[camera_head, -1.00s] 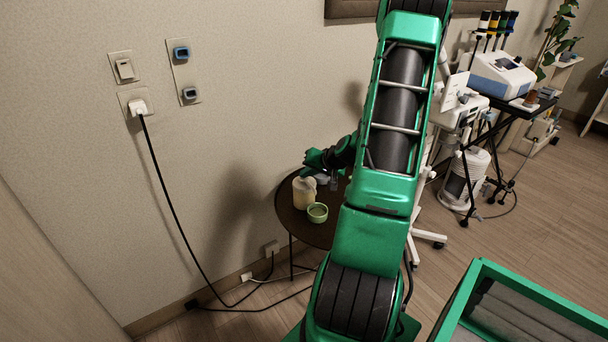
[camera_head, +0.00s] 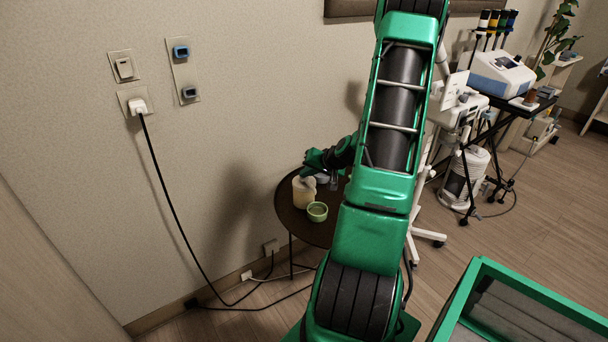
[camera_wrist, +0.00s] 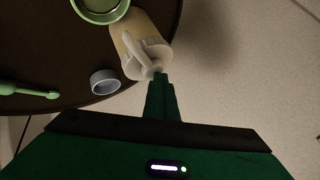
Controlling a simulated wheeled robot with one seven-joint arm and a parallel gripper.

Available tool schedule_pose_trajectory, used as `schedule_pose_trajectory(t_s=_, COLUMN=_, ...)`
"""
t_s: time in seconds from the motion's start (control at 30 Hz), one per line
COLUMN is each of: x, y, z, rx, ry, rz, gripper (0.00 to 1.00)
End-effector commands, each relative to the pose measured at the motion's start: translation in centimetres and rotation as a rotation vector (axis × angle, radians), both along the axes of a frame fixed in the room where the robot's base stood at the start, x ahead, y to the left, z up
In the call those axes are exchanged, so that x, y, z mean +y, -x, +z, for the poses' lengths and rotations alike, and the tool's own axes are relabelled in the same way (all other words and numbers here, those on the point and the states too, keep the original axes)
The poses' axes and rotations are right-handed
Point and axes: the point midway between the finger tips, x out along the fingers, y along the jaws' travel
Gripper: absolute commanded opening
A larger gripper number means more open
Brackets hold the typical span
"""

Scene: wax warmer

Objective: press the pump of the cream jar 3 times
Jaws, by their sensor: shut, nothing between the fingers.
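The cream jar (camera_head: 303,192) is a pale, cream-coloured bottle on the small dark round table (camera_head: 286,215). In the wrist view the jar (camera_wrist: 128,40) shows from above, with its white pump (camera_wrist: 146,58) and spout. My gripper (camera_head: 309,168) is over the jar's top in the head view. In the wrist view my gripper (camera_wrist: 160,82) is shut and empty, its fingertips at the pump head. They appear to touch it, but the exact contact is hard to tell.
A green bowl (camera_head: 317,211) stands beside the jar. The wrist view also shows a small grey-white ring-shaped cup (camera_wrist: 104,81) and a green-handled tool (camera_wrist: 28,92). The wall (camera_head: 230,150) is close behind the table. A trolley with a white device (camera_head: 500,75) stands at right.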

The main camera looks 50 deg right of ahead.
Motion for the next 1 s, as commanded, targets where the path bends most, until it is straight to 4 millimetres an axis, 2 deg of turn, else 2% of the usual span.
schedule_pose_trajectory(t_s=0.03, x=0.0, y=0.8, z=-0.6, rx=0.021, ry=-0.006, rz=-0.006, gripper=0.00)
schedule_pose_trajectory(t_s=0.37, x=-0.1, y=0.9, z=-0.3, rx=0.021, ry=-0.005, rz=-0.006, gripper=0.00)
schedule_pose_trajectory(t_s=1.0, x=-0.1, y=0.4, z=5.5, rx=0.008, ry=0.003, rz=-0.003, gripper=0.00)
